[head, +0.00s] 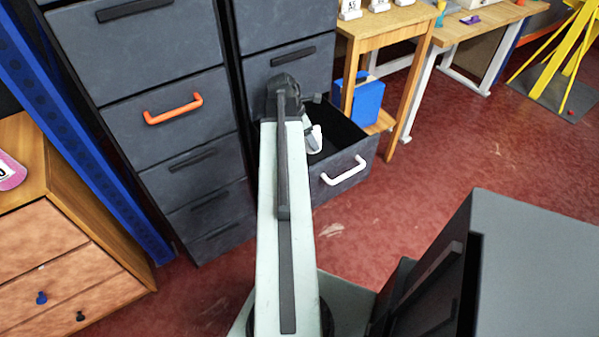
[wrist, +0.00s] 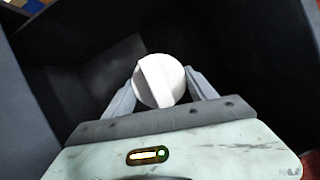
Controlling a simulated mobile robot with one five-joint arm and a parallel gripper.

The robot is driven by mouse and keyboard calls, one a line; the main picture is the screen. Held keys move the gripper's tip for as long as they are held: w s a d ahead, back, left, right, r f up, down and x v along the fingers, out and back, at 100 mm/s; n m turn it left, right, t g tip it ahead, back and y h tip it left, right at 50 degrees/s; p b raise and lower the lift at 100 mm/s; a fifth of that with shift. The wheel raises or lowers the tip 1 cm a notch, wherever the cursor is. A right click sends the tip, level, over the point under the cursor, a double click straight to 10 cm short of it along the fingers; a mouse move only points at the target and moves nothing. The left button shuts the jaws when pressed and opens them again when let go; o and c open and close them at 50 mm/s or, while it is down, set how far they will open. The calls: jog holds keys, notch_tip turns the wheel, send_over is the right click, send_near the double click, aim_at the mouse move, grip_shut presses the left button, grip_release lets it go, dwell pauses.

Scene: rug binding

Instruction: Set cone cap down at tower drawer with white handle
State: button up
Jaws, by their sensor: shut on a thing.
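The tower drawer with the white handle (head: 344,171) is pulled open in the head view, with a dark inside. My gripper (head: 313,137) reaches over and into that drawer, partly hidden behind my arm. In the wrist view my gripper (wrist: 160,92) is shut on a round white piece with a raised bar across it, which I take as the cone cap (wrist: 158,78). Dark drawer walls (wrist: 240,50) surround it. I cannot tell whether the cap touches the drawer floor.
A drawer with an orange handle (head: 173,108) is shut in the left tower. A wooden stand (head: 400,25) with a blue box (head: 364,101) is right of the open drawer. A wooden cabinet (head: 60,230) stands at left. Red floor (head: 420,190) is free at right.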

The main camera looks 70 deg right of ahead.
aim_at(308, 166)
jog(key=shift+w+f, duration=0.15)
notch_tip(308, 166, down, 10)
jog(key=b, duration=1)
jog(key=shift+f, duration=0.2)
jog(key=o, duration=1.5)
jog(key=shift+r, duration=0.1)
jog(key=shift+r, duration=0.1)
jog(key=shift+r, duration=0.2)
jog(key=p+v, duration=1.1)
jog(key=shift+a+r, duration=0.1)
jog(key=shift+r, duration=0.3)
